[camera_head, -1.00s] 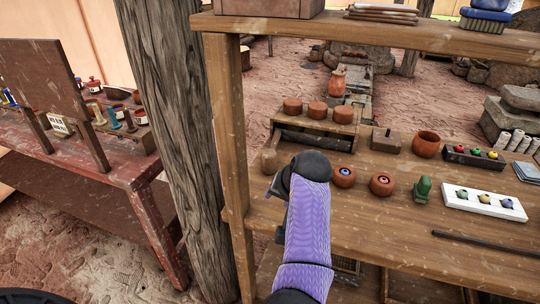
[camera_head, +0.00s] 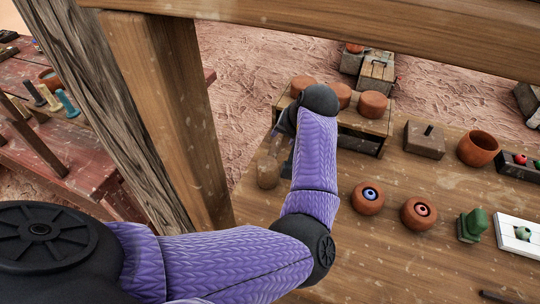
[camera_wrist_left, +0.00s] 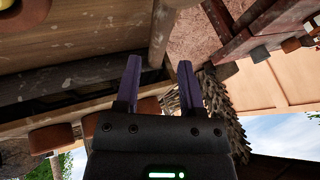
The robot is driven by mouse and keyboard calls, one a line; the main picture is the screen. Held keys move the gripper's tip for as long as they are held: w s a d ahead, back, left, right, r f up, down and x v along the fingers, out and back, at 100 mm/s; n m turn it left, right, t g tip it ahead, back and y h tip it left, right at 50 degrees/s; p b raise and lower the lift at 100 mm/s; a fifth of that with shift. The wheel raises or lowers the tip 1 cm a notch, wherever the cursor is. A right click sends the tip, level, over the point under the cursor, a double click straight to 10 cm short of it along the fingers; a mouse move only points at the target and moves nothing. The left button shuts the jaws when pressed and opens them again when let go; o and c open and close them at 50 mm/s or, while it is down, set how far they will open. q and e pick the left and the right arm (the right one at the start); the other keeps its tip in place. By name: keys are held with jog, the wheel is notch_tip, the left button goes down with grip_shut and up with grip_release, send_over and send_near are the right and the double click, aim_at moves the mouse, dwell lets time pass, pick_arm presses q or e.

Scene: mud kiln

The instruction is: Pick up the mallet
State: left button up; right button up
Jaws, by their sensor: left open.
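A pale wooden cylinder (camera_head: 268,169), which looks like the mallet, stands on the wooden shelf near its left end, beside the shelf post. In the left wrist view, a wooden rod-like shape (camera_wrist_left: 161,38) shows ahead of the fingertips, and I take it to be part of the same thing. My left gripper (camera_wrist_left: 160,64) is open, with its two purple fingers apart and nothing between them. In the head view the purple forearm and black wrist hide most of this gripper, which is just above and behind the cylinder. My right gripper is not in view.
A wooden box with several clay lids (camera_head: 372,104) stands close to the wrist. Two round clay pots (camera_head: 368,198), a green object (camera_head: 472,225) and a clay bowl (camera_head: 478,149) are to the right. The thick shelf post (camera_head: 170,110) and upper beam (camera_head: 350,30) bound my arm.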

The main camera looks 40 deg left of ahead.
aim_at(277, 144)
pick_arm(q)
jog(key=b+x, duration=0.1)
jog(key=x, duration=0.1)
jog(key=b+x, duration=0.2)
jog(key=x, duration=0.1)
jog(key=b+x, duration=0.1)
jog(key=x, duration=0.2)
jog(key=shift+s+f, duration=0.25)
jog(key=shift+r, duration=0.2)
jog(key=c, duration=0.6)
grip_shut()
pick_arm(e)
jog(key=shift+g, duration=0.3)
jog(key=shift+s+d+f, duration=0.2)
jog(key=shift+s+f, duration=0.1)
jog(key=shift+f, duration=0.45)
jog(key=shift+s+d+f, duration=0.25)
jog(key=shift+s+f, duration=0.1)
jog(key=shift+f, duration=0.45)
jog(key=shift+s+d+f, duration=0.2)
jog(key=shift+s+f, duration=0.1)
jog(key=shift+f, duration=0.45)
